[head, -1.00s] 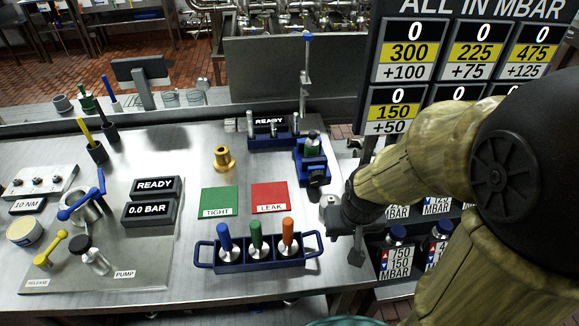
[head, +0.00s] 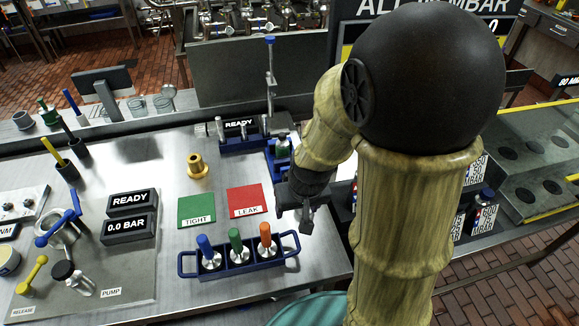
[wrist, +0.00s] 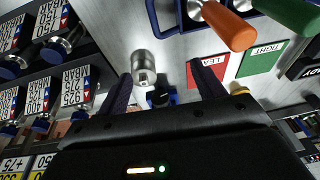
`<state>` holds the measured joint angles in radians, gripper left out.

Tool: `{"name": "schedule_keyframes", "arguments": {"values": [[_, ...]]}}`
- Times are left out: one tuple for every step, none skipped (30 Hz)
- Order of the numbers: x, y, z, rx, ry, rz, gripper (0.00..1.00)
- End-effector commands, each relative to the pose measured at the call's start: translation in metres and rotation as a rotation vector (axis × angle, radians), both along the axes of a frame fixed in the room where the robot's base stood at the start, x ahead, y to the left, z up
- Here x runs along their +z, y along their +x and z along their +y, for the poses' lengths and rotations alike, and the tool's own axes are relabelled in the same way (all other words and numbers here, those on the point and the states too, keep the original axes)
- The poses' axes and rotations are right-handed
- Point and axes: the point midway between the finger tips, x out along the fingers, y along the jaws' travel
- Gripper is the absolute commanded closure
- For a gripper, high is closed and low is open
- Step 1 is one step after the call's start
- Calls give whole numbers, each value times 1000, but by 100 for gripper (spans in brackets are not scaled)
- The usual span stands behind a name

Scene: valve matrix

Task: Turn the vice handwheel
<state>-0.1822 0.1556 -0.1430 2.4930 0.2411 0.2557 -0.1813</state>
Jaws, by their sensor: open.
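The blue vice (head: 270,165) stands at the right rear of the bench in the head view, partly hidden by my arm. A steel and green piece (head: 283,147) stands upright at it. The vice handwheel cannot be made out clearly in the head view. In the wrist view, part of the blue vice with a dark round part (wrist: 158,98), possibly the handwheel, shows between my fingers. My gripper (head: 297,212) is open and empty, in front of the vice and right of the red pad; its two dark fingers (wrist: 164,82) show apart in the wrist view.
A steel cylinder (wrist: 144,65) shows near the left finger in the wrist view. A blue rack (head: 240,268) with blue, green and orange handled tools is in front. The LEAK pad (head: 245,201), TIGHT pad (head: 197,211) and brass fitting (head: 196,165) lie left.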

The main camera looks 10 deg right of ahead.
Motion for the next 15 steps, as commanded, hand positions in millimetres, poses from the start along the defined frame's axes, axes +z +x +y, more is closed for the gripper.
{"name": "schedule_keyframes", "arguments": {"values": [[19,10,6,3,-3,0,32],[23,15,8,3,-7,-3,32],[27,23,11,0,-14,-10,32],[30,29,13,0,-22,-14,32],[33,34,15,0,-32,-19,32],[37,42,17,-2,-47,-27,32],[40,47,18,-1,-61,-34,32],[43,52,19,-1,-76,-41,32],[48,59,20,-2,-99,-52,32],[51,64,21,1,-118,-60,32],[55,69,21,2,-139,-69,32],[59,76,21,2,-168,-82,32],[63,80,21,4,-189,-91,32],[66,84,22,6,-211,-100,32],[70,89,21,9,-237,-113,32]]}}
